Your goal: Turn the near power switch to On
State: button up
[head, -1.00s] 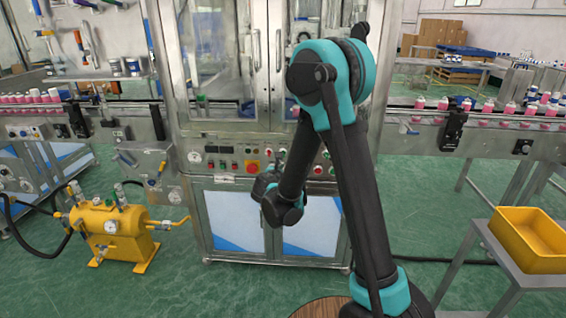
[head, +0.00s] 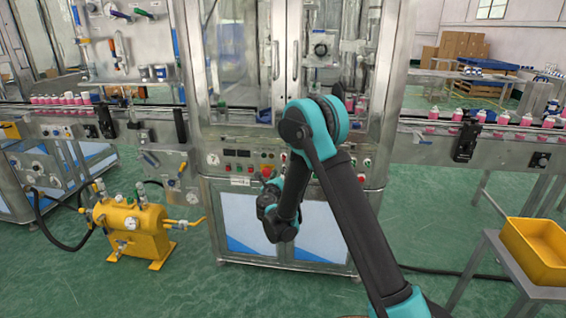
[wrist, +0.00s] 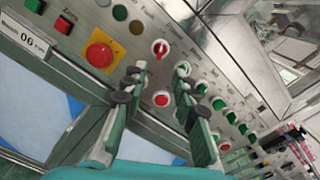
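In the wrist view, a rotary switch with a red handle on a pale round face (wrist: 159,48) sits on the steel control panel, just beyond my fingertips. A similar switch (wrist: 183,69) is lower right, close to the right fingertip. The labels are too blurred to tell which is the power switch or its setting. My gripper (wrist: 158,80) is open, its two fingers spread, with nothing between them. It points at the panel, apart from the upper switch. In the head view, my arm hides part of the panel (head: 227,166), and the fingers are hard to make out.
A large red button on a yellow plate (wrist: 99,54) lies left of my gripper. A red button (wrist: 162,98) shows between the fingers, and several green buttons (wrist: 218,104) run to the right. A yellow tank (head: 132,231) and a yellow bin (head: 540,248) flank the machine.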

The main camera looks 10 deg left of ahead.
jog(key=w, duration=1)
jog(key=shift+d, duration=0.15)
jog(key=shift+w, duration=0.1)
jog(key=shift+c, duration=0.3)
grip_shut()
